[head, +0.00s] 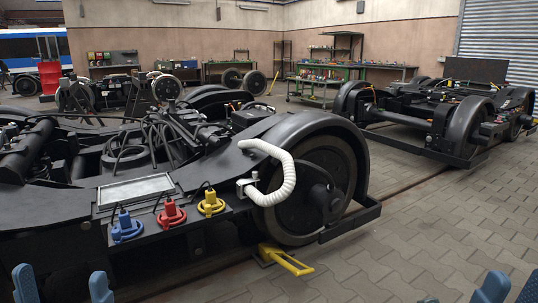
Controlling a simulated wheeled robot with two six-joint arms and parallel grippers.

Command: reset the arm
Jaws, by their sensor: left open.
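My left gripper (62,287) shows at the bottom left edge as two blue fingertips held apart, with nothing between them. It is in front of the near bogie (50,205), apart from it as far as I can see. At the bottom right corner, blue tips of my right gripper (510,290) show over the paving. Most of it is cut off by the frame, so its opening is unclear. The rest of both arms is out of view.
The near bogie carries blue (126,228), red (171,214) and yellow (210,203) connectors and a white hose (284,185). A yellow wheel chock (285,260) lies by its wheel. Another bogie (440,115) stands behind right. Paving (400,240) at right is clear.

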